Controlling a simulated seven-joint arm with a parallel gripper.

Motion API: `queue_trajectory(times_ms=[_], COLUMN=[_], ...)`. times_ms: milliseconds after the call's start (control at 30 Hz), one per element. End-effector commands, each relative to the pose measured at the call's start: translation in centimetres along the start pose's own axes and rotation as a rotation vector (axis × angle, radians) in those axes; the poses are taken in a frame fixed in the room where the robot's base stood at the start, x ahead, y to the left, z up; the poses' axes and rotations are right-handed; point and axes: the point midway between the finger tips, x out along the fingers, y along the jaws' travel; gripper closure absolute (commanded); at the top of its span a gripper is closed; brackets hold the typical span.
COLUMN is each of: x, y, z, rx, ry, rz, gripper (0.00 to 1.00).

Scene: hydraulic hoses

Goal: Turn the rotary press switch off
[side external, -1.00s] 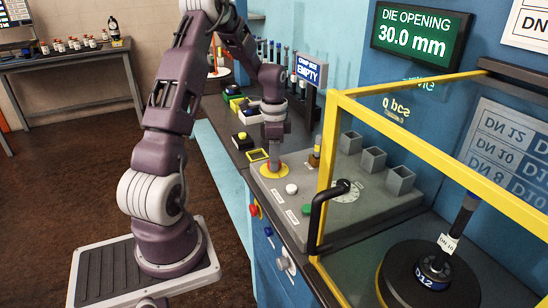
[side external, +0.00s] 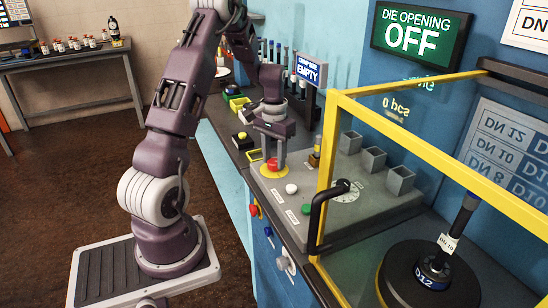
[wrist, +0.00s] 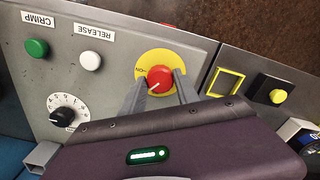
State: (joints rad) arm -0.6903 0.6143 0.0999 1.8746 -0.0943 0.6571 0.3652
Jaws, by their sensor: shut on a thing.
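The rotary press switch is a red knob (wrist: 160,77) on a round yellow plate (wrist: 160,57). It also shows in the side view as a red knob (side external: 272,164) at the left end of the grey control panel. My gripper (wrist: 161,82) is shut on the knob, with a finger on either side of it. In the side view my gripper (side external: 273,160) points straight down onto the knob. A white pointer line shows on the knob, near an "ON" marking on the plate. The die opening display (side external: 416,34) reads OFF.
A white release button (wrist: 89,60), a green crimp button (wrist: 37,48) and a black dial (wrist: 62,114) share the panel. A yellow guard frame (side external: 326,150) with a black handle (side external: 318,215) stands to the right in the side view. Grey bins (side external: 373,160) are behind.

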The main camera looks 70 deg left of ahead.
Motion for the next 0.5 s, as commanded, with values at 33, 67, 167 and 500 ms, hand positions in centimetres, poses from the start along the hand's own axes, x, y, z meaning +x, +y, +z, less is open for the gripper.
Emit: queue_trajectory(times_ms=[33,67,167,500], x=[-0.07,-0.07,-0.07,-0.08], y=[0.04,0.01,0.05,0.04], z=[0.0,0.01,-0.01,-0.03], rx=[-0.041,-0.07,-0.164,-0.444], ry=[0.0,0.0,0.001,0.001], rz=[0.0,-0.001,0.0,0.0], gripper=[1.0,1.0,1.0,1.0])
